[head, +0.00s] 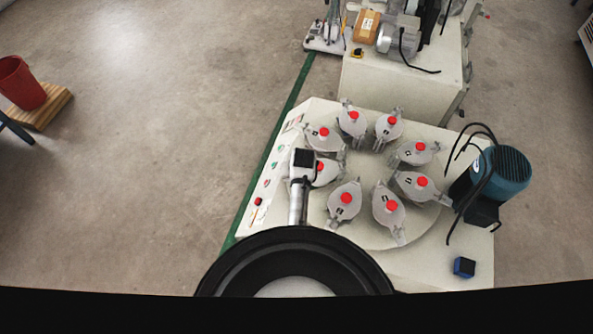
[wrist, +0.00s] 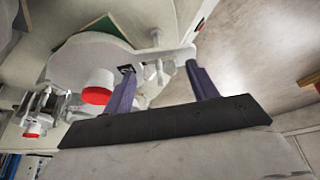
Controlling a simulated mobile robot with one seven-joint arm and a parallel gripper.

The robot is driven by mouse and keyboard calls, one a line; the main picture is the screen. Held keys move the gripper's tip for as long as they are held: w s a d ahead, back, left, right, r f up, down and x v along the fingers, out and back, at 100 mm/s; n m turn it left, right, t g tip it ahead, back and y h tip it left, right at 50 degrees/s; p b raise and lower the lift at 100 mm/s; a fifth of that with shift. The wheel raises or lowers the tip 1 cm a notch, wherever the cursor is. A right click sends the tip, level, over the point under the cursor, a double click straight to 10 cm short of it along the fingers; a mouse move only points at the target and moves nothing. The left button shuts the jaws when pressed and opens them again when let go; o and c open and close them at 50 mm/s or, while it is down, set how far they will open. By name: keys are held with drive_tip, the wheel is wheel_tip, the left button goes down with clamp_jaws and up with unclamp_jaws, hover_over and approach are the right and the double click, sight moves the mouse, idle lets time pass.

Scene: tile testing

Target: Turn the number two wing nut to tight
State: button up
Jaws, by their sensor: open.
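Several grey lidded pots with red knobs stand in a ring on a round plate; number marks are too small to read, so I cannot tell which is number two. In the head view my gripper (head: 304,158) is over the left side of the ring, by a pot with a red knob (head: 320,167) that my arm partly covers. In the wrist view my gripper (wrist: 162,85) is open, its two purple fingers apart. A pale metal wing nut (wrist: 157,71) shows between the fingertips, at the edge of a pot (wrist: 88,62). I cannot tell whether the fingers touch it.
The machine's cream top (head: 405,270) bears the round plate (head: 375,236) and a blue-green motor (head: 505,172) at right. A small blue box (head: 464,267) lies at the front right. Another machine (head: 398,85) stands behind. The floor at left is open, with a red bin (head: 22,82).

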drive_tip(key=shift+c, duration=0.2)
drive_tip(key=c, duration=0.9)
drive_tip(key=shift+c, duration=0.2)
drive_tip(key=shift+m, duration=0.3)
drive_tip(key=m+p, duration=0.1)
drive_tip(key=m+h+p, duration=0.1)
drive_tip(key=m, duration=0.1)
drive_tip(key=shift+a+r+m+h, duration=0.1)
drive_tip(key=shift+r+m+h, duration=0.05)
drive_tip(key=shift+m+h, duration=0.15)
drive_tip(key=m+h, duration=0.1)
drive_tip(key=m, duration=0.3)
drive_tip(key=shift+w+a+m+h+p, duration=0.1)
drive_tip(key=shift+a+m+h+p, duration=0.05)
drive_tip(key=shift+m+h+p, duration=0.2)
drive_tip(key=m+g+h, duration=0.1)
drive_tip(key=m, duration=0.1)
drive_tip(key=m+g+b, duration=0.1)
drive_tip(key=m, duration=0.2)
drive_tip(key=shift+w+f+h, duration=0.1)
drive_tip(key=shift+f+h, duration=0.1)
drive_tip(key=shift+h, duration=0.15)
drive_tip(key=shift+a+m+g+b, duration=0.1)
drive_tip(key=shift+m+g+b, duration=0.75)
drive_tip(key=shift+m, duration=1.1)
drive_tip(key=shift+r+h, duration=0.1)
drive_tip(key=shift+h, duration=0.2)
